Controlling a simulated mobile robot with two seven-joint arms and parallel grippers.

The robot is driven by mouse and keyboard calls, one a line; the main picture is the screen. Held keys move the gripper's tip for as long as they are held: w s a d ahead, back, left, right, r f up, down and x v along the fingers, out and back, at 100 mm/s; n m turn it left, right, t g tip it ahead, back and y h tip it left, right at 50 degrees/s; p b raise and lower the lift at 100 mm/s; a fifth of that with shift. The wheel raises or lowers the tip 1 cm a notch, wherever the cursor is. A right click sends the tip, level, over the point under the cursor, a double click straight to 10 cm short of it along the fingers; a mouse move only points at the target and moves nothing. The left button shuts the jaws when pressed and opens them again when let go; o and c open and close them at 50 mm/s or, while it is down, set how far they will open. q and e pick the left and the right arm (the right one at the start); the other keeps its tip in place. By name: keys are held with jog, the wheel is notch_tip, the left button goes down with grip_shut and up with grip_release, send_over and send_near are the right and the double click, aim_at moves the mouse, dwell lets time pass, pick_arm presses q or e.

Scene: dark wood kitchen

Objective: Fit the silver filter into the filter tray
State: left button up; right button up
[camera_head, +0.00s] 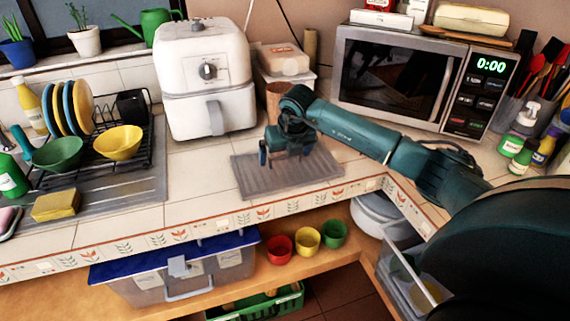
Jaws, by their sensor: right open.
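A flat grey metal piece with ribs, by its look the silver filter (290,181), lies on the tiled counter in the middle of the head view. My right gripper (286,158) points down over its back part, with its blue fingers spread apart. The gripper is open and nothing shows between the fingers. I cannot tell whether the fingertips touch the metal. My gripper and wrist hide part of its back edge. I cannot make out a separate filter tray. My left gripper is not in view.
A white air fryer (206,80) stands behind to the left and a microwave (400,75) behind to the right. A dish rack (100,145) is at the left. Below the counter are red, yellow and green bowls (307,240) and a blue-lidded bin (175,270).

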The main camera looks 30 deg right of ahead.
jog(key=c, duration=1)
jog(key=shift+r, duration=0.1)
jog(key=shift+c, duration=0.7)
jog(key=shift+r, duration=0.1)
